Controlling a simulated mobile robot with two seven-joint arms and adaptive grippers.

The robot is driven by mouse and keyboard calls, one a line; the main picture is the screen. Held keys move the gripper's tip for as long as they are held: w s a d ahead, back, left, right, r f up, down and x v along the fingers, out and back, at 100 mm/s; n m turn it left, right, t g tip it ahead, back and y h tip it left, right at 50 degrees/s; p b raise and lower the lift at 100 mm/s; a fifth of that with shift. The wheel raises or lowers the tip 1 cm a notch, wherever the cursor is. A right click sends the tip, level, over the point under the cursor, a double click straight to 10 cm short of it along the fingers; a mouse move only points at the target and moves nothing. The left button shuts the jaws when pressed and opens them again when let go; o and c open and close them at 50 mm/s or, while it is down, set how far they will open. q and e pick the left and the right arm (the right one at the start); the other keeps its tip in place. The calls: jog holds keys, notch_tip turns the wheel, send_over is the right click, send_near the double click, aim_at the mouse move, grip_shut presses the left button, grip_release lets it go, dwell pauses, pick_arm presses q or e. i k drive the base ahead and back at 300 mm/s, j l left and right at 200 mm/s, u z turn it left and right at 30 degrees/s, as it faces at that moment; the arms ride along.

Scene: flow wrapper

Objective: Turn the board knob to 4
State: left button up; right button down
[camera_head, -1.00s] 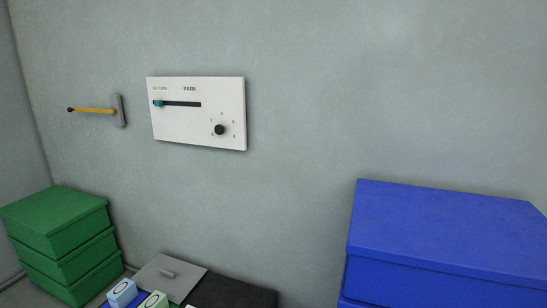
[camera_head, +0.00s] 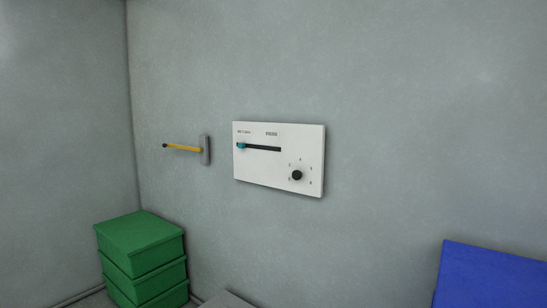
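The white board (camera_head: 257,171) is fixed on the grey wall near the middle of the head view. Its round black knob (camera_head: 297,175) sits at the lower right, with small numbers around it. A mark 4 seems to stand just above the knob; which number the knob points to is too small to tell. A teal slider (camera_head: 241,146) is at the left end of a black slot, under the label that reads RETURN; PARK is printed to its right. Neither of my grippers is in view.
A yellow-handled lever (camera_head: 183,148) on a grey mount is on the wall left of the board. Stacked green boxes (camera_head: 142,260) stand at the lower left, by the wall corner. A blue box (camera_head: 490,279) is at the lower right.

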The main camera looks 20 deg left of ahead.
aim_at(296, 174)
jog(key=j+z, duration=0.15)
jog(key=z, duration=0.2)
jog(key=i+j+z, duration=0.1)
jog(key=z, duration=0.25)
jog(key=j+z, duration=0.35)
jog(key=j, duration=0.7)
jog(key=j+z, duration=0.1)
jog(key=j, duration=0.9)
jog(key=k, duration=0.05)
